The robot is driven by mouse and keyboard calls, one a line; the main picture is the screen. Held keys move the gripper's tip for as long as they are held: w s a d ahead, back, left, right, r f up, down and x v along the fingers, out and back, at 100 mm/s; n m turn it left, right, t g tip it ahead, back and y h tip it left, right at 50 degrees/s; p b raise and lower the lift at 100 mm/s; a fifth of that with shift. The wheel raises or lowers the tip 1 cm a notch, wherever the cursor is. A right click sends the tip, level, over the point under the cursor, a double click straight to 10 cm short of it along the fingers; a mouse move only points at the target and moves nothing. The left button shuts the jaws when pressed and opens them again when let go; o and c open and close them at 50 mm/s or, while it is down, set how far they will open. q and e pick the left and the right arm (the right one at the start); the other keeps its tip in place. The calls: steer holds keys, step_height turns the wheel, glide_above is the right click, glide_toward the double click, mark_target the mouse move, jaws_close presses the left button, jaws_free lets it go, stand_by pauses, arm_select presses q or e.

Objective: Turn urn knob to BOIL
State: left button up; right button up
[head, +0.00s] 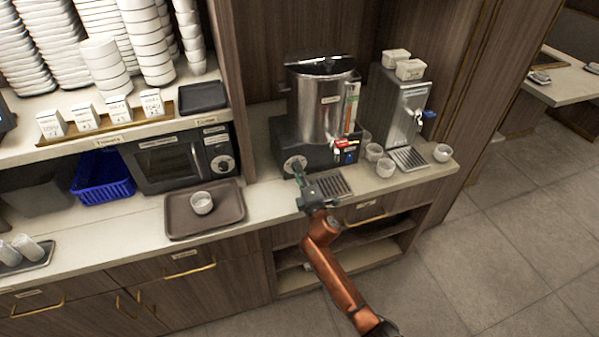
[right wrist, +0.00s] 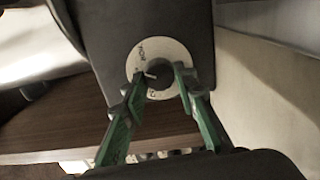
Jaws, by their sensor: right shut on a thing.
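The urn (head: 326,105) is a steel cylinder on a dark base, standing on the counter in the middle of the head view. Its knob sits on a round white dial (head: 295,164) at the base's left front. My right gripper (head: 299,176) reaches up to this dial from the front. In the right wrist view the dark knob (right wrist: 158,74) lies between the green fingertips (right wrist: 162,80), which are shut on it. The white dial plate (right wrist: 146,52) shows around it, with lettering partly hidden and too blurred to read surely. My left gripper is not in view.
A drip tray (head: 330,187) lies in front of the urn. White cups (head: 386,168) and a steel dispenser (head: 403,108) stand to its right. A brown tray (head: 226,222) with a cup and a microwave (head: 170,160) are to the left.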

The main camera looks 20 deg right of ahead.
steer(key=m, duration=0.3)
steer(key=shift+m+p, duration=0.3)
steer(key=shift+p, duration=0.1)
steer(key=shift+m+p, duration=0.4)
steer(key=shift+m, duration=1.1)
steer(key=o, duration=1.2)
steer(key=shift+c, duration=0.2)
steer(key=shift+s, duration=0.1)
steer(key=s, duration=1.2)
steer(key=shift+d, duration=0.2)
steer(key=shift+w, duration=0.1)
